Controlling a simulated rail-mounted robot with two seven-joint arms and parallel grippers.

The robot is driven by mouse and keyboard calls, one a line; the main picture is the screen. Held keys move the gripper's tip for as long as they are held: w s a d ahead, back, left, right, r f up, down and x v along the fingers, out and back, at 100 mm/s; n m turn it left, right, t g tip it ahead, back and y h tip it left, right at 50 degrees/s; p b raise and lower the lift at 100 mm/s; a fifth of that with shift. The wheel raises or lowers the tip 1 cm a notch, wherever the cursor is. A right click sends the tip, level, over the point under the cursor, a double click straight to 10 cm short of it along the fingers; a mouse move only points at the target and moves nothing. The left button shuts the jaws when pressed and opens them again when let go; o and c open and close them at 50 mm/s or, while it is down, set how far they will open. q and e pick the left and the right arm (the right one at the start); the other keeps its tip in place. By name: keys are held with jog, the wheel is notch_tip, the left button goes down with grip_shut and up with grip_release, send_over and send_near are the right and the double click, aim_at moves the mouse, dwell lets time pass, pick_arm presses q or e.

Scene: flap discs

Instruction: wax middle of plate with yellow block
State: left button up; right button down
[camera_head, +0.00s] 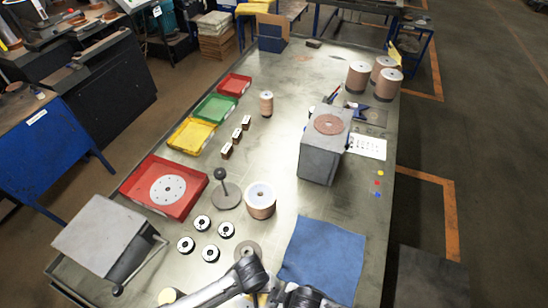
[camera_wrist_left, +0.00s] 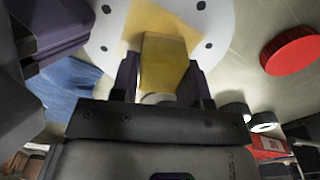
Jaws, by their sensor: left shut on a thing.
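In the left wrist view, my left gripper (camera_wrist_left: 158,82) is shut on a yellow block (camera_wrist_left: 164,62), with a dark finger on each side. The block is over the middle area of a white round plate (camera_wrist_left: 222,22) with dark holes near its rim. A tan-yellow patch (camera_wrist_left: 150,18) shows on the plate beyond the block. I cannot tell whether the block touches the plate. In the head view my left arm crosses the bottom edge, and this plate and the block are not clearly visible. My right gripper cannot be made out.
A blue cloth (camera_head: 323,258) lies beside the work area. A red round disc (camera_wrist_left: 291,50) lies right of the plate. Several black-and-white rollers (camera_head: 211,253), a copper-sided spool (camera_head: 260,201), a knobbed stand (camera_head: 226,190) and a red tray (camera_head: 137,184) holding another white plate (camera_head: 168,189) stand farther back.

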aim_at(251, 301)
pick_arm(q)
jog(key=shift+w+d, duration=0.3)
jog(key=shift+w, duration=0.5)
jog(key=shift+w+d, duration=0.25)
jog(key=shift+w, duration=0.5)
jog(key=shift+s+a, duration=0.4)
jog(key=shift+s, duration=0.7)
jog(key=shift+s+a, duration=0.4)
jog(key=shift+s, duration=0.7)
jog(key=shift+s+a, duration=0.4)
jog(key=shift+s, duration=0.7)
jog(key=shift+w+d+f, duration=0.1)
jog(key=shift+w+d, duration=0.1)
jog(key=shift+w, duration=0.35)
jog(key=shift+w+d+r, duration=0.1)
jog(key=shift+w+d, duration=0.25)
jog(key=shift+w, duration=0.55)
jog(key=shift+w+d+r, duration=0.1)
jog(key=shift+w+d, duration=0.25)
jog(key=shift+w, duration=0.6)
jog(key=shift+w+d+r, duration=0.1)
jog(key=shift+w+d, duration=0.25)
jog(key=shift+w, duration=0.55)
